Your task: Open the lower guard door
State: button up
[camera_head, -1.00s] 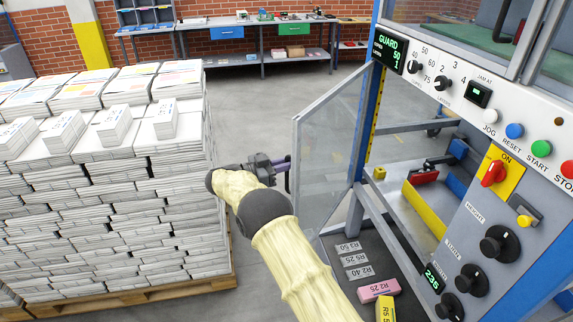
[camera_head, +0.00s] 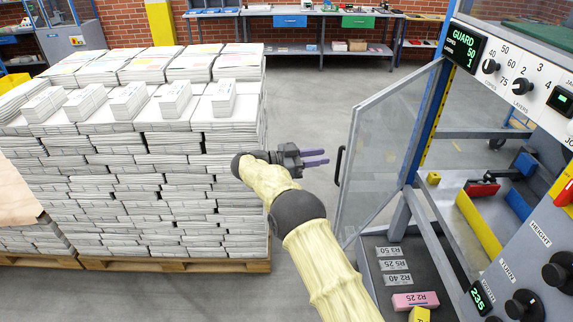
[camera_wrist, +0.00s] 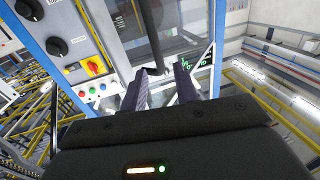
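The lower guard door (camera_head: 385,150) is a clear panel in a grey frame. It stands swung out from the blue post of the machine, leaving the lower bay uncovered. Its black handle (camera_head: 339,166) is on the outer edge. My gripper (camera_head: 326,157) has purple fingers pointing right toward the handle, with a small gap between them and it. The fingers are apart and empty. In the wrist view, the two fingers (camera_wrist: 160,88) are spread, and a dark bar (camera_wrist: 152,35), likely the handle, shows beyond them.
A pallet of stacked newspapers (camera_head: 180,185) stands left of my arm. The control panel (camera_head: 520,80) with knobs and a GUARD display is at the right. Labelled plates and a pink block (camera_head: 415,300) lie in a low tray. Open floor lies behind the gripper, before the back workbench (camera_head: 330,45).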

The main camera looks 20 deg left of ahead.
jog(key=v, duration=1)
jog(key=shift+f, duration=0.1)
